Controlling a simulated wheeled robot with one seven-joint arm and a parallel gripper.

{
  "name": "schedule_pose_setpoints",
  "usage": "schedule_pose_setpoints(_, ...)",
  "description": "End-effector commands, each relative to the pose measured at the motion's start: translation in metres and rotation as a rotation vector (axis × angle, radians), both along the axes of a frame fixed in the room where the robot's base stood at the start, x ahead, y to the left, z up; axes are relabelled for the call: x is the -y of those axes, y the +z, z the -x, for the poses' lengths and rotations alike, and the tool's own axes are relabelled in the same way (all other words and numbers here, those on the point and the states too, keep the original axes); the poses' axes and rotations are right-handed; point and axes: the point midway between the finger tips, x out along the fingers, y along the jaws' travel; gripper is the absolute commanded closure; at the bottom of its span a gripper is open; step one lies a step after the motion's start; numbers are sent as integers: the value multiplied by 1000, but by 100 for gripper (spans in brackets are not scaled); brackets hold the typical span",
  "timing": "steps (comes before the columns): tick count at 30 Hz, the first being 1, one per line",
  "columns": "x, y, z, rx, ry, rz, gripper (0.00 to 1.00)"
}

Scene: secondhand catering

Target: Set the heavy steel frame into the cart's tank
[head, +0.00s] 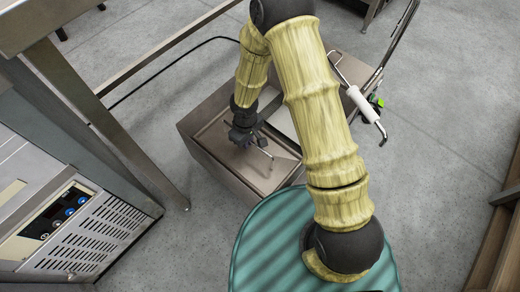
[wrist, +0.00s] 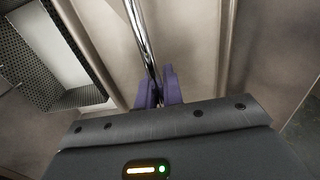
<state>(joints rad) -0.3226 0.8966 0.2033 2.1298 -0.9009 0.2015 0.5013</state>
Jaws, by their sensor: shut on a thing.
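The cart's tank (head: 222,166) is an open brown-grey metal box at the middle of the head view. My gripper (head: 246,143) points down over the tank's opening. In the wrist view its purple fingers (wrist: 159,88) are shut on a shiny steel rod (wrist: 142,40), which I take to be part of the steel frame. In the head view thin bars of the frame (head: 262,150) show beside the fingers, within the tank's outline. I cannot tell whether the frame touches the tank floor. My gripper and arm hide part of it.
A perforated metal part with a pale panel (wrist: 62,65) lies left of the rod in the wrist view. A white-gripped bar (head: 362,104) stands at the cart's far right. A vented steel appliance (head: 95,235) and table leg (head: 130,130) are at left. Grey floor is open beyond.

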Motion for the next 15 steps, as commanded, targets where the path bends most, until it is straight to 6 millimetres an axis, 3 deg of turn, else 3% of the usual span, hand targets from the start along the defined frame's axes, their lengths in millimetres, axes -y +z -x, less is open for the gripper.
schedule_pose_setpoints(10, 2, -1, -2, 2, -7, -1, 100)
schedule_pose_setpoints(15, 2, -20, -1, 1, -5, -1, 100)
